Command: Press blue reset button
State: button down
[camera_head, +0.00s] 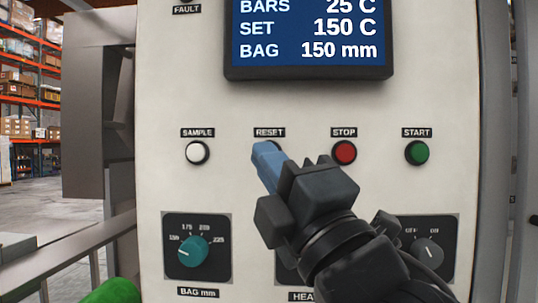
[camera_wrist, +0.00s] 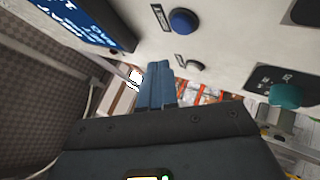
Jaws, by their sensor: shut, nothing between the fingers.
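The blue reset button (camera_wrist: 184,21) shows in full in the wrist view, round and domed on the pale panel, above and right of my fingertips. In the head view my fingertips cover nearly all of it, just below the RESET label (camera_head: 269,132); only a bit of its dark rim shows. My gripper (camera_head: 264,153) is shut and empty, its blue fingers pointing up-left at the panel. It also shows in the wrist view (camera_wrist: 156,66), where clear picture space separates the fingertips from the button, so I see no contact.
The white sample button (camera_head: 197,152) is left of reset; the red stop button (camera_head: 344,152) and green start button (camera_head: 417,152) are right. A teal bag knob (camera_head: 193,251) sits below left. A dark-framed display (camera_head: 308,38) is above. A metal rail (camera_head: 65,240) runs at left.

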jog(key=shift+s, duration=1.1)
jog(key=s+d+f+m+h, duration=0.35)
jog(key=f+m, duration=0.25)
jog(key=f, duration=0.3)
jog(key=s+d+f+m+h, duration=0.35)
jog(key=f+m, duration=0.35)
jog(key=f, duration=0.3)
jog(key=s+d+f+m+h, duration=0.35)
jog(key=d+f+m, duration=0.2)
jog(key=f, duration=0.35)
jog(key=s+d+f+m+g, duration=0.2)
jog(key=s+d+f, duration=0.1)
jog(key=s, duration=0.5)
jog(key=s+d+f+m+g+h, duration=0.1)
jog(key=s+d+f+m+g, duration=0.1)
jog(key=s, duration=0.6)
jog(key=s+d+f+m+g+h, duration=0.1)
jog(key=s+d+f+m, duration=0.2)
jog(key=s+f, duration=0.3)
jog(key=s+d, duration=0.1)
jog(key=s, duration=0.1)
jog(key=shift+s+d+f+g, duration=0.35)
jog(key=shift+d+g, duration=0.05)
jog(key=shift+a+h, duration=0.1)
jog(key=shift+h, duration=0.15)
